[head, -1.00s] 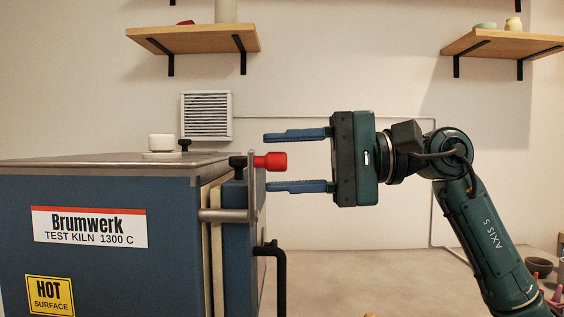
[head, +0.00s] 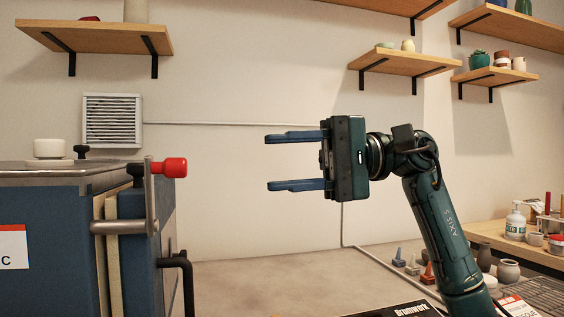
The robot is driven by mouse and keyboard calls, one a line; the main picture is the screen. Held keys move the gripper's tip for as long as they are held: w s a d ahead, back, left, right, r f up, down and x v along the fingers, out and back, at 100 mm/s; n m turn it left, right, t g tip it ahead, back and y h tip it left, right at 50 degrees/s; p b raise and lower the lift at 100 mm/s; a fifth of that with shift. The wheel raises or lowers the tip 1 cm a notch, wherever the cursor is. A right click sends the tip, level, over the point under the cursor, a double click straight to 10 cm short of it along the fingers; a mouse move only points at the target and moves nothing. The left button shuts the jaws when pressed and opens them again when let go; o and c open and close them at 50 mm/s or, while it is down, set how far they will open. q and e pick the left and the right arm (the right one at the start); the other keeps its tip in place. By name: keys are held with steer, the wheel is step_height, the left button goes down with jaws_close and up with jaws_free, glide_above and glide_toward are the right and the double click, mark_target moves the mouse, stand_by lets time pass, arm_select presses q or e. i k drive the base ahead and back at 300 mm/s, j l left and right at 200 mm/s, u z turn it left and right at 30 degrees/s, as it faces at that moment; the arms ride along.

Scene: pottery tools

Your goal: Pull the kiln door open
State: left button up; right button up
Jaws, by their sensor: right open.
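The blue kiln (head: 45,215) stands at the left, cut off by the picture edge. Its blue door (head: 130,270) is at its right side, with a cream strip (head: 104,260) between body and door; I cannot tell whether it is slightly ajar. A grey latch bar (head: 150,195) with a red knob (head: 170,168) is on the door's upper part. A black bent handle (head: 180,265) sticks out below it. My right gripper (head: 267,161) is open and empty, its blue fingers pointing left, clear of the knob to its right in the picture. My left gripper is not in view.
Wall shelves (head: 95,38) hang at the back. A bench (head: 490,238) at the right carries bottles and pots. Small coloured cone-like pieces (head: 428,273) stand at lower right. The space between kiln and gripper is clear.

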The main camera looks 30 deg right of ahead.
mark_target(143, 277)
steer(key=k, duration=1)
